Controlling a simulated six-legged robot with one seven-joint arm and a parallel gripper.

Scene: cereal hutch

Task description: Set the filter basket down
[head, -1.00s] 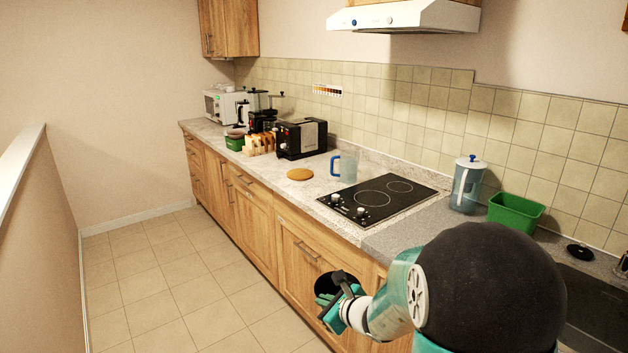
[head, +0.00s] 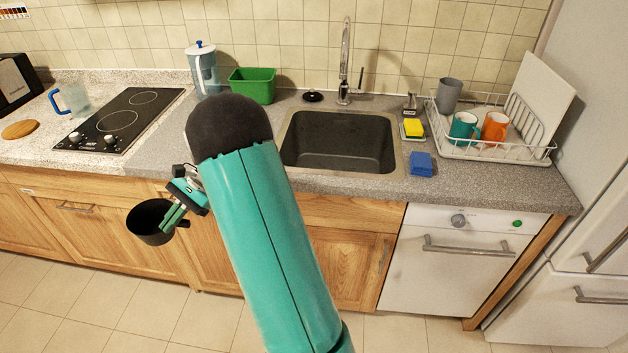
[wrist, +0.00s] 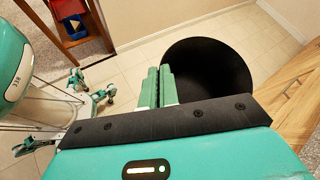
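The filter basket (head: 146,226) is a black round cup. It hangs in the air in front of the wooden cabinet doors, below the level of the counter top. My gripper (head: 173,217) is shut on it at its right side, where a short grip part lies between the teal fingers. In the wrist view the basket (wrist: 212,62) shows as a dark disc just beyond and right of the finger pair (wrist: 159,86). The held part is mostly hidden by the fingers.
The grey counter (head: 165,160) has bare room between the cooktop (head: 120,118) and the sink (head: 338,150). A water pitcher (head: 203,72) and green bin (head: 252,85) stand behind. A dish rack (head: 480,148), yellow sponge (head: 413,127) and blue sponge (head: 421,164) are at right.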

